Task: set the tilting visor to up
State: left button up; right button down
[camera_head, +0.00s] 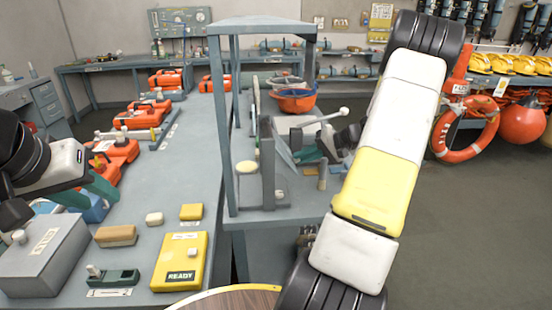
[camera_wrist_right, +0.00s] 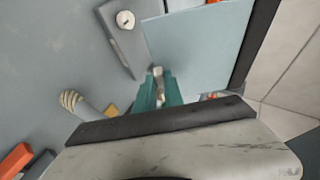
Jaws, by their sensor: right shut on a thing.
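What looks like the tilting visor (camera_head: 284,145) is a grey panel beside an upright grey post on the bench, under a blue-grey frame. It leans at a slant. In the right wrist view the pale blue-grey panel (camera_wrist_right: 198,45) fills the upper middle. My right gripper (camera_head: 308,156) is at the panel's right side. Its teal fingers (camera_wrist_right: 160,88) are close together at the panel's lower edge, shut on a small part that they mostly hide. My left gripper (camera_head: 102,188) is at the left edge over the bench, its jaws partly hidden.
The blue-grey frame (camera_head: 222,130) stands close around the panel. A white-tipped rod (camera_head: 325,116) sticks out above my right gripper. An orange bowl (camera_head: 295,101) lies behind. A yellow READY box (camera_head: 180,262) and a grey box (camera_head: 45,255) sit on the near-left bench. The floor at right is clear.

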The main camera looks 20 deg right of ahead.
notch_tip(320, 180, up, 13)
jog(key=d+n+g+h, duration=0.1)
jog(key=d+g+h, duration=0.1)
jog(key=h, duration=0.4)
jog(key=shift+s+n, duration=0.3)
jog(key=c, duration=1.4)
grip_release()
jog(key=shift+a, duration=0.15)
jog(key=shift+c, duration=0.2)
jog(key=shift+d, duration=0.3)
